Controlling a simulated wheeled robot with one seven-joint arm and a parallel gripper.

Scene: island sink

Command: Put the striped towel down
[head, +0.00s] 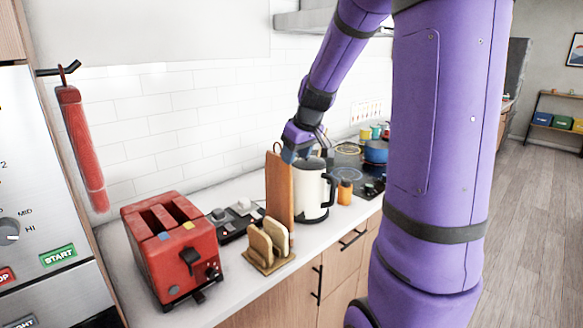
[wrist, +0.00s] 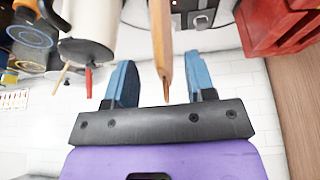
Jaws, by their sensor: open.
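A red cloth (head: 82,150), perhaps the towel, hangs from a black hook on the left wall; I cannot make out clear stripes on it. No other towel shows. My gripper (head: 293,153) is far to the right of this cloth, at the top of an upright wooden board (head: 279,195). In the wrist view my gripper (wrist: 162,75) has its two blue fingers apart, with the board's narrow edge (wrist: 161,35) between them and a gap on either side. The cloth is not in the wrist view.
A white kettle (head: 313,190) stands close right of the board. A rack with bread slices (head: 268,243) is in front, and a red toaster (head: 172,255) is to the left. A blue pot (head: 375,151) sits on the hob. Little counter is free around the board.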

